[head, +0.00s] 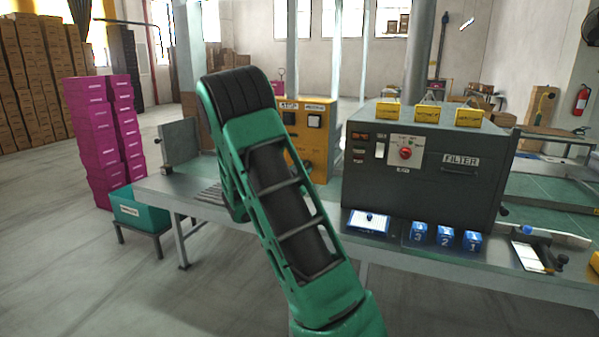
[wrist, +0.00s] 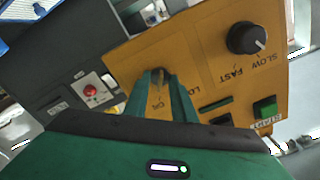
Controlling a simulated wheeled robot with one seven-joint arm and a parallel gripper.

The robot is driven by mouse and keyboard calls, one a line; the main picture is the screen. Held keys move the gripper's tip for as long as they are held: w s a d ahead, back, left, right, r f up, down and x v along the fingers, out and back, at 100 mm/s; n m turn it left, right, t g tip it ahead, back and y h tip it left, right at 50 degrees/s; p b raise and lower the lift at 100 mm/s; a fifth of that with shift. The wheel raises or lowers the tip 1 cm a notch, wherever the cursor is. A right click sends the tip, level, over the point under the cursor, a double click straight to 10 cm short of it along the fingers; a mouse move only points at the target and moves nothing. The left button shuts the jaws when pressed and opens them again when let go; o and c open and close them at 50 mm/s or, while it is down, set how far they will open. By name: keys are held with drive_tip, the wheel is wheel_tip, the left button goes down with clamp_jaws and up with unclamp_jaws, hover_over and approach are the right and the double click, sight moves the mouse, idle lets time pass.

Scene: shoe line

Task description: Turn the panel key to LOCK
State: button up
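The yellow control panel (wrist: 205,65) fills the upper middle of the wrist view, with its lettering upside down. My gripper (wrist: 160,78) reaches to the panel face with its two green fingers. A small dark piece, seemingly the panel key (wrist: 158,73), shows at the fingertips. Whether the fingers press on it is unclear. A label starting "LO" stands right of the fingers, partly hidden by them. The key's exact angle is hidden. In the head view the yellow panel (head: 318,128) stands behind my green arm, which hides my gripper and the key.
The panel also carries a black SLOW/FAST knob (wrist: 247,38) and a green START button (wrist: 264,107). A dark FILTER cabinet (head: 425,185) with a red knob (head: 405,153) stands right of it. Blue numbered blocks (head: 445,236) sit on the bench. Magenta boxes (head: 97,145) are stacked at left.

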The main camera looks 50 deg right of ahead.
drive_tip(key=shift+c, duration=0.5)
clamp_jaws()
drive_tip(key=shift+n, duration=0.3)
drive_tip(key=n, duration=1.3)
drive_tip(key=shift+w+r, duration=0.1)
drive_tip(key=shift+n, duration=0.3)
